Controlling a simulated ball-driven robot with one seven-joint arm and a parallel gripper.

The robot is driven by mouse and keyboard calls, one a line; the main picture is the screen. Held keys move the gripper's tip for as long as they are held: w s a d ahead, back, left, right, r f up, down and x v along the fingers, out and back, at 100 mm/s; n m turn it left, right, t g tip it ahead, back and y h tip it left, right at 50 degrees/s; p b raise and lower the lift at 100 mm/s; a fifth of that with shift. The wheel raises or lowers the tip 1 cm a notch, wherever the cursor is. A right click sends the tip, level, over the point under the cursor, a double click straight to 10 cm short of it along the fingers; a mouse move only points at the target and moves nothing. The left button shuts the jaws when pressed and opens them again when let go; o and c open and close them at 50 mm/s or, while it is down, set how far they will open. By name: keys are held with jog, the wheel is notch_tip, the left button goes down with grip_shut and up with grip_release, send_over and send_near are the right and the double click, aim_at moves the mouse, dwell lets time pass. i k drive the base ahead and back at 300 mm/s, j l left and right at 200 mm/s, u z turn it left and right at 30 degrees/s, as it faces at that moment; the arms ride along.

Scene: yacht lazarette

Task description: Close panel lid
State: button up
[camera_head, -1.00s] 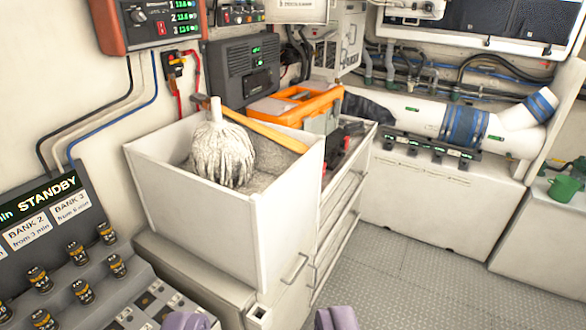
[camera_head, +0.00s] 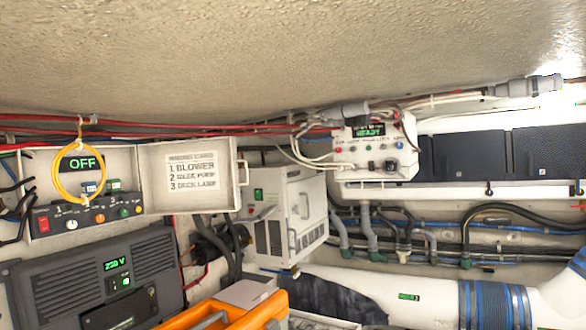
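A white wall panel box stands open at the left, with an OFF display, a red switch and several knobs (camera_head: 98,220) inside. Its lid (camera_head: 190,190) is swung out to the right of the box and shows its inner face, with a card listing blower, bilge pump and deck lamp. A small handle (camera_head: 243,172) sits at the lid's right edge. A yellow cable loop (camera_head: 62,172) hangs from a hook in front of the box opening, partly over the display and controls.
Below the box are a dark unit (camera_head: 92,282) reading 230 V and an orange toolbox (camera_head: 235,312). A white device (camera_head: 285,215) stands right of the lid. A READY box (camera_head: 375,145), hoses and red cables line the wall under the low ceiling.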

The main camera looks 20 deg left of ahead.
aim_at(198, 175)
jog(key=i+u, duration=0.1)
jog(key=i, duration=0.45)
jog(key=i+l+u, duration=0.1)
jog(key=i, duration=0.4)
jog(key=i+l+u, duration=0.1)
jog(key=i, duration=0.45)
jog(key=i+l+u, duration=0.1)
jog(key=i, duration=0.4)
jog(key=i+l+u, duration=0.65)
jog(key=i+j, duration=0.05)
jog(key=i, duration=0.1)
